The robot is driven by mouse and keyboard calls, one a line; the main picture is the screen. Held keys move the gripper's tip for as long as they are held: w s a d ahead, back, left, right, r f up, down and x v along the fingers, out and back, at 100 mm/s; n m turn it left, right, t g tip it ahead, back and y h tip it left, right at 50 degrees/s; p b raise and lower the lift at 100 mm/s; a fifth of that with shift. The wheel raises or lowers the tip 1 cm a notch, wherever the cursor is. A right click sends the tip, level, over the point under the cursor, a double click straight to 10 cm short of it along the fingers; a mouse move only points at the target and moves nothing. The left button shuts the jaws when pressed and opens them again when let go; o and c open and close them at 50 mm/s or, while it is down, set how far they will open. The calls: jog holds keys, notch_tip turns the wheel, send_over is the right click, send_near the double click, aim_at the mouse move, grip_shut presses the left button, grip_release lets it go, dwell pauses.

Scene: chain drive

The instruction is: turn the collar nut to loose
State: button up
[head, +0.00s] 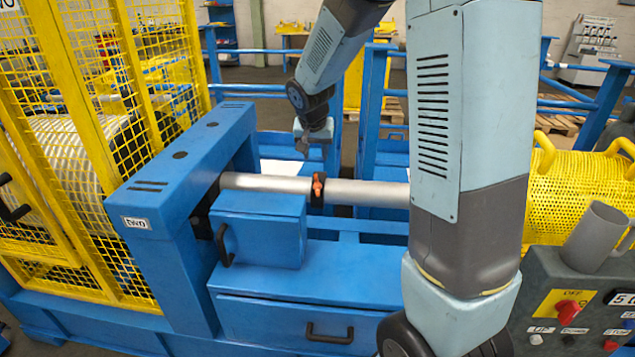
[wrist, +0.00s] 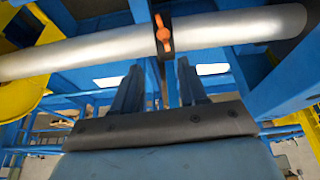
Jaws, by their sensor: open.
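The collar nut (head: 318,186) is a small orange winged piece on a black collar (head: 316,199) around a silver shaft (head: 265,183). Its wings lie roughly across the shaft. In the wrist view the nut (wrist: 163,33) is at the top centre, in line with the gap between my fingers. My gripper (head: 306,150) is above and behind the shaft in the head view, small and partly hard to make out. In the wrist view my gripper (wrist: 159,68) is open and empty, its fingertips short of the nut and apart from it.
A blue frame block (head: 180,160) and a blue box (head: 258,235) stand left of and in front of the collar. Yellow mesh guards (head: 100,60) stand at left. A control box (head: 575,300) with a grey mug (head: 594,238) is at right. My arm hides the shaft's right end.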

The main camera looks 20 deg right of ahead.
aim_at(317, 186)
jog(key=x, duration=1.5)
jog(key=shift+w+a, duration=0.15)
jog(key=shift+a, duration=0.05)
jog(key=shift+c, duration=0.3)
